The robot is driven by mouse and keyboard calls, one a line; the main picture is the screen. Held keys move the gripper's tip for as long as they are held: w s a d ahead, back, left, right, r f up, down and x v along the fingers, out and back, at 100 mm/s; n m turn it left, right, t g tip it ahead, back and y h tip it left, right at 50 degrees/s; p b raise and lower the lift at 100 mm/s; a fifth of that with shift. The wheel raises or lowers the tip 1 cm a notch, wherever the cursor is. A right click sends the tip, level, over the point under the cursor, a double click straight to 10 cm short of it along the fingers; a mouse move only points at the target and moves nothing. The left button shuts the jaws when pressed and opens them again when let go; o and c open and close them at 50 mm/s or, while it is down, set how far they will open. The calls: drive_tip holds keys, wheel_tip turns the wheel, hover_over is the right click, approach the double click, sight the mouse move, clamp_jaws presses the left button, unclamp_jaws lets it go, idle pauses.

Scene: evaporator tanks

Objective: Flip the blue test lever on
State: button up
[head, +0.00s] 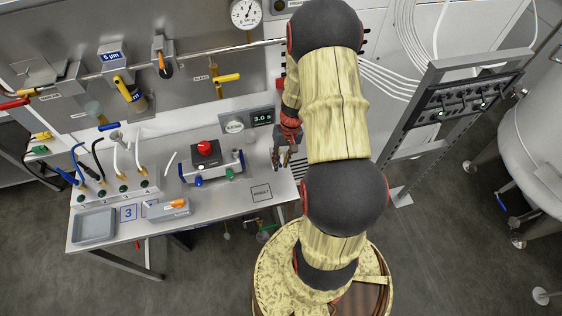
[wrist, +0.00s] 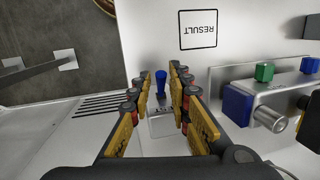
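The blue test lever (wrist: 160,82) shows in the wrist view as a blue-tipped stick rising from a small metal plate. It stands near the bench edge, beside the vent slots. My gripper (wrist: 161,76) is open, with one finger to the left of the lever and one to the right. Gaps show between the lever and both fingers; I cannot tell the depth of the fingertips against it. In the head view my gripper (head: 282,165) hangs over the bench's right end, and I cannot make out the lever there.
A RESULT square (wrist: 198,30) is marked on the bench beyond the lever. A metal box with blue and green parts (wrist: 262,102) stands to the right.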

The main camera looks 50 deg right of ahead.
drive_tip(key=shift+o, duration=0.9)
drive_tip(key=v, duration=1.2)
drive_tip(key=s+a+r+n+t+h+b, duration=0.1)
drive_tip(key=a+r+b, duration=0.3)
drive_tip(key=a, duration=0.4)
drive_tip(key=s+a+r+n+t+b, duration=0.2)
drive_tip(key=a+r, duration=0.4)
drive_tip(key=a, duration=0.3)
drive_tip(key=s+a+r+n+t+h+b, duration=0.1)
drive_tip(key=s+a+r+n+t+b, duration=0.1)
drive_tip(key=a, duration=0.7)
wheel_tip(320, 180, up, 3)
drive_tip(key=s+n+b, duration=0.1)
drive_tip(key=s+b, duration=0.1)
drive_tip(key=b, duration=0.2)
drive_tip(key=shift+s+r+n+t+h, duration=0.15)
drive_tip(key=shift+s+n+t+h, duration=0.15)
drive_tip(key=shift+s+n, duration=0.1)
